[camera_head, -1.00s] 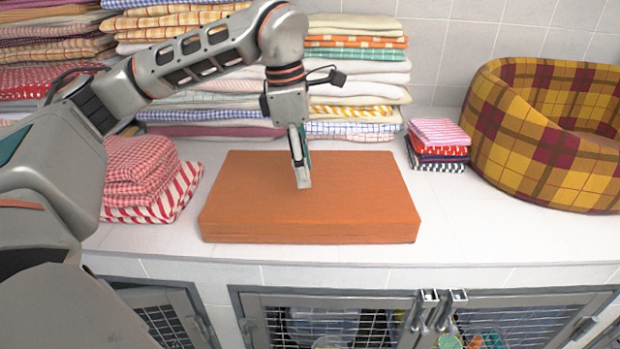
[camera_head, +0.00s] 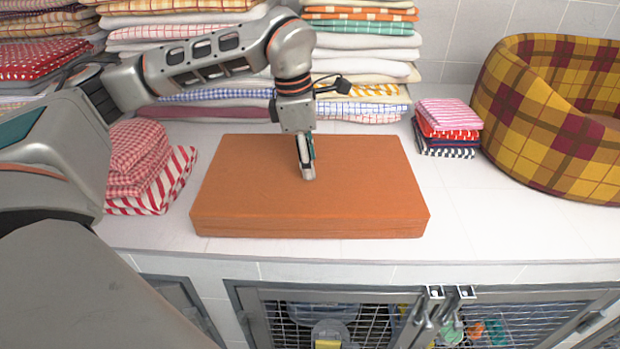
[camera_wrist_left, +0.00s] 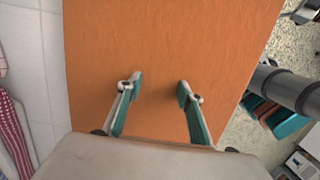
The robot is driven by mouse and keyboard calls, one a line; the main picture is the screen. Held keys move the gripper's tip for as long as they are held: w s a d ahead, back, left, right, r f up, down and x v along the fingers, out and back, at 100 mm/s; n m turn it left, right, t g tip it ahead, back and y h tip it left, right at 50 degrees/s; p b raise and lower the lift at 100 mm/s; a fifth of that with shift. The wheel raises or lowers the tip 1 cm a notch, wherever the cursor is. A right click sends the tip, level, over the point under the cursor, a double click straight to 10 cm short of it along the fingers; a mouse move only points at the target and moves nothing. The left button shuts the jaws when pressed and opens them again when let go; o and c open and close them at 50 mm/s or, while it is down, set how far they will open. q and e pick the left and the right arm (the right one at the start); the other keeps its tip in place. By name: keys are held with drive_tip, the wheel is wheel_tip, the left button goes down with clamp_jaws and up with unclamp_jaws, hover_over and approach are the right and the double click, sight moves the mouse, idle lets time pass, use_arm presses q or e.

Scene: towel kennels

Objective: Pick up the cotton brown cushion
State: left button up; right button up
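The brown cushion (camera_head: 350,195) is a flat, orange-brown rectangular block lying on the white tiled counter. My left gripper (camera_head: 308,176) points down over the middle of the cushion in the head view. In the left wrist view, the left gripper (camera_wrist_left: 158,88) has its two fingers spread apart with only the cushion's surface (camera_wrist_left: 170,40) beyond them. Whether the fingertips touch the cushion I cannot tell. My right gripper is not in view.
Folded red-and-white cloths (camera_head: 145,170) lie left of the cushion. A small cloth stack (camera_head: 447,130) and a plaid pet bed (camera_head: 535,125) stand to the right. Tall towel stacks (camera_head: 362,55) line the back. Wire-fronted kennels (camera_head: 340,318) are below the counter's front edge.

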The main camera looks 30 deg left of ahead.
use_arm(q)
drive_tip(key=shift+w+d+f, duration=0.1)
drive_tip(key=shift+f, duration=0.4)
clamp_jaws()
drive_tip(key=shift+r, duration=0.15)
